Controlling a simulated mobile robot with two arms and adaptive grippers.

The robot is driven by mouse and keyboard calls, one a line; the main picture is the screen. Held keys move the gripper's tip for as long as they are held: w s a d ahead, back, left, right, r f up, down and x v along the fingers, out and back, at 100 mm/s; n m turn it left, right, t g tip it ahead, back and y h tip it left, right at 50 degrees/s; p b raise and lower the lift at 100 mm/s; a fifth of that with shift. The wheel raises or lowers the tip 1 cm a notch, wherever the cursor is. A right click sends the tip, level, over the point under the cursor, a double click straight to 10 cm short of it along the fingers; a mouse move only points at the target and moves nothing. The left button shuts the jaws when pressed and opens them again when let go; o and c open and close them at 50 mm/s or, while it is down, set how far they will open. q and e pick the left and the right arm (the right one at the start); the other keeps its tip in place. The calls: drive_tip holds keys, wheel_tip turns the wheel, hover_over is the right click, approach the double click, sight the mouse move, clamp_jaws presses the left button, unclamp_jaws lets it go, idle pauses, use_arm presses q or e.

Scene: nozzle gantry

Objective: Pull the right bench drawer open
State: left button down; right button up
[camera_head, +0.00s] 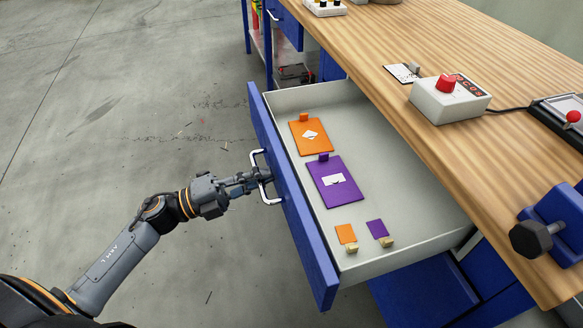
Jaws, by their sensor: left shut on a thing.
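The blue-fronted bench drawer (305,225) is pulled well out from under the wooden bench top. Its pale inside shows. A metal bow handle (254,160) sits on the outer face of its front. My left gripper (262,177) comes in from the left and is shut on the handle. Inside the drawer lie an orange plate (322,143) and a purple plate (345,194), each with a tab and a white label. A small orange card (345,233) and a small purple card (377,228) lie near the drawer's near end. My right gripper is not in view.
The wooden bench top (450,45) carries a grey box with a red knob (446,85), a cabled device (565,112) and a blue vise (560,215). Another blue drawer (287,22) is farther back.

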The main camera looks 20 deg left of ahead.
use_arm(q)
drive_tip(key=shift+r+v, duration=0.2)
drive_tip(key=shift+v, duration=1.9)
drive_tip(key=shift+s, duration=0.1)
drive_tip(key=c, duration=1.7)
unclamp_jaws()
drive_tip(key=shift+r, duration=0.1)
drive_tip(key=v, duration=1.2)
